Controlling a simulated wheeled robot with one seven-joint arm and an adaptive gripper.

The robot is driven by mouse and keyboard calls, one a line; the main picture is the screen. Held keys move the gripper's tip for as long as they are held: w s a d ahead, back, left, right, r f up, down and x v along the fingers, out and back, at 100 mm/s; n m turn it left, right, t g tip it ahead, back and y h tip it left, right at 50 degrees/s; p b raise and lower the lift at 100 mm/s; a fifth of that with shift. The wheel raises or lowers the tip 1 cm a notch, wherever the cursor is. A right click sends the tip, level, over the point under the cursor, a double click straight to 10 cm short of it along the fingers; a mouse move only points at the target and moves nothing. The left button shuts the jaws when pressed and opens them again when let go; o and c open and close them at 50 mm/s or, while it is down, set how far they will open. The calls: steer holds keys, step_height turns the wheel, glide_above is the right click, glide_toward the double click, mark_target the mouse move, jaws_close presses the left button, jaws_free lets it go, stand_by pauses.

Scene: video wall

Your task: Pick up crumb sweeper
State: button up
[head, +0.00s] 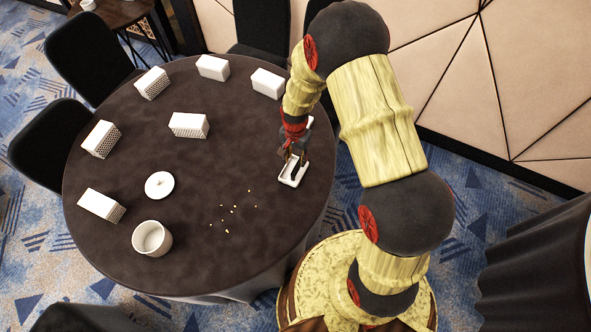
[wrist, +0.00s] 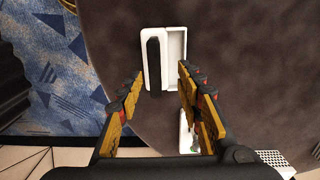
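The crumb sweeper appears to be the white piece with a dark bar (head: 290,182) at the right side of the round table (head: 185,205). In the wrist view it (wrist: 174,62) lies on the dark cloth just beyond my fingertips, with the dark bar along its left half. My gripper (head: 294,158) is over its far end in the head view and hides part of it. In the wrist view my gripper (wrist: 160,76) is open, its two fingers apart with nothing between them. Whether the fingers touch the sweeper cannot be told.
Several white blocks, one of them a perforated block (head: 152,83), stand on the table's far and left parts. A white bowl (head: 152,238), a white disc (head: 159,185) and scattered crumbs (head: 232,210) lie nearer. Dark chairs (head: 88,58) and a panelled wall (head: 450,70) border the table.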

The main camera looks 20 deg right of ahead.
mark_target(298, 165)
steer(key=shift+s+d+f+b, duration=0.1)
steer(key=shift+d+f+b, duration=0.1)
steer(key=shift+f, duration=1.35)
steer(key=shift+s+d+f+b, duration=0.1)
steer(key=shift+d+f, duration=0.1)
steer(key=shift+f, duration=1.35)
steer(key=shift+c, duration=1)
steer(key=c, duration=0.7)
jaws_close()
